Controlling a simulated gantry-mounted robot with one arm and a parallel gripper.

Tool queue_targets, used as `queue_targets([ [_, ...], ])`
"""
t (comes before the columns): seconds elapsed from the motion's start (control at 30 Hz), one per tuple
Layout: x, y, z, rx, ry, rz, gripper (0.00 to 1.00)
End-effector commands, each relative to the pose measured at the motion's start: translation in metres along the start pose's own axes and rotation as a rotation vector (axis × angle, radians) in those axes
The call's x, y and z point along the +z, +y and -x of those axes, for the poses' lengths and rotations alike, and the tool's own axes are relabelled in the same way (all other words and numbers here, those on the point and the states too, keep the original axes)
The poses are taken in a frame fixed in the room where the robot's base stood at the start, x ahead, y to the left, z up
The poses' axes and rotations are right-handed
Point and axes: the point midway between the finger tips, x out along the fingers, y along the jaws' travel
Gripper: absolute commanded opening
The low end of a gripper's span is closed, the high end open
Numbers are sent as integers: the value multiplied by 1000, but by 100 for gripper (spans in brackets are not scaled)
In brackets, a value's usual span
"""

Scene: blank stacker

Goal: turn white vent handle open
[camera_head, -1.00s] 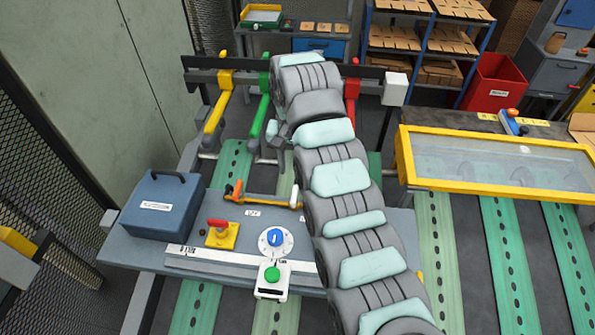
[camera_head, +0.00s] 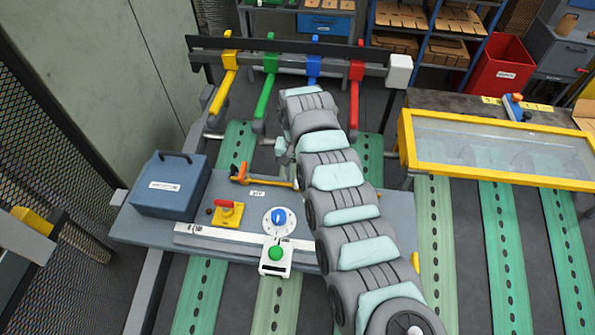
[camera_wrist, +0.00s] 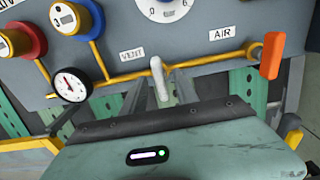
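The white vent handle (camera_wrist: 158,82) shows in the wrist view at the centre, just right of the VENT label (camera_wrist: 132,54) on the yellow pipe (camera_wrist: 188,67). It points roughly down the picture toward my gripper. My gripper (camera_wrist: 160,86) has its two grey fingers apart, one on each side of the handle. I see gaps and no clear contact. In the head view my arm hides the handle, and I cannot make out the fingertips there.
An orange AIR handle (camera_wrist: 271,56) is on the right of the wrist view; a gauge (camera_wrist: 71,84) is at left. In the head view, a blue box (camera_head: 171,188), a red-handled yellow switch (camera_head: 227,213) and a green button (camera_head: 275,253) sit on the bench. Coloured levers (camera_head: 270,80) stand beyond.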

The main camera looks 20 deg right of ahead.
Motion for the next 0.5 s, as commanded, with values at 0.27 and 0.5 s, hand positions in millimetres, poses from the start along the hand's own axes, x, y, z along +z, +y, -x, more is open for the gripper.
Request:
queue_targets([
  [0.27, 0, 0, 0, 0, 0, 0, 28],
  [0.5, 0, 0, 0, 0, 0, 0, 8],
])
